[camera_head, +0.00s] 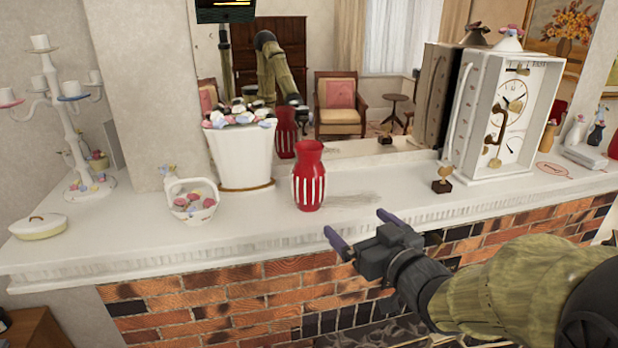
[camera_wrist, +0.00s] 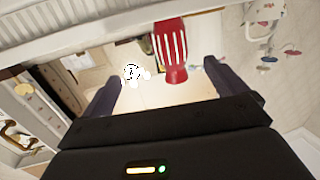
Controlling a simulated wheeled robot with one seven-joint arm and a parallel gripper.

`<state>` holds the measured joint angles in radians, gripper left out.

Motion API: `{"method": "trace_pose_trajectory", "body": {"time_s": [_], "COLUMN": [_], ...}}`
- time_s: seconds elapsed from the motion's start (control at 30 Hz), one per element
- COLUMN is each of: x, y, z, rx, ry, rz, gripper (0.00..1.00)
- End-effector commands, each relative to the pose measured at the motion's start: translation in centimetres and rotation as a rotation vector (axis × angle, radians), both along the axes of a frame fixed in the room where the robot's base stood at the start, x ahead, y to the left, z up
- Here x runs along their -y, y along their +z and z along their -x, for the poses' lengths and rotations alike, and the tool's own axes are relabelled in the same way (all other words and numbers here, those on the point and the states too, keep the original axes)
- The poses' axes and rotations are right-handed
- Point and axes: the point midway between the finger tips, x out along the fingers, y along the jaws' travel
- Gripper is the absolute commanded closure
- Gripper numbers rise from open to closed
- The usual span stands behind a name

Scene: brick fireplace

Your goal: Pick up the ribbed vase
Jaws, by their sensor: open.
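The ribbed vase (camera_head: 309,178) is red with white vertical ribs and stands upright on the white mantel shelf (camera_head: 120,240). My gripper (camera_head: 357,227) is open and empty, in front of the shelf edge, to the right of the vase and lower in the head view. The two dark fingers are apart and not touching the vase. In the wrist view the vase (camera_wrist: 172,50) appears upside down, beyond the fingers, between them but nearer the right one. The open gripper also shows there (camera_wrist: 160,85).
A white planter with flowers (camera_head: 243,155) stands just left of the vase, with a small white basket (camera_head: 190,205) beside it. A small dark ornament (camera_head: 442,181) and a white clock (camera_head: 503,112) stand to the right. A mirror (camera_head: 345,95) is behind.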

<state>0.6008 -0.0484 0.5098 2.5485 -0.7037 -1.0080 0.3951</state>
Motion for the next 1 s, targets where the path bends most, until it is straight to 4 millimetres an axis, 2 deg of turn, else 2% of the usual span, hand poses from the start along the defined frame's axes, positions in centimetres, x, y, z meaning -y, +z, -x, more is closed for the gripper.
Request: {"method": "trace_pose_trajectory", "body": {"time_s": [0.1,0.47,1.0], "x": [-0.8,-0.9,-2.1], "y": [1.2,1.4,1.7], "z": [0.5,0.5,-1.8], "rx": [0.045,0.051,0.048], "ry": [0.051,0.057,0.053], "rz": [-0.027,-0.031,-0.033], "gripper": [0.03,0.03,0.03]}}
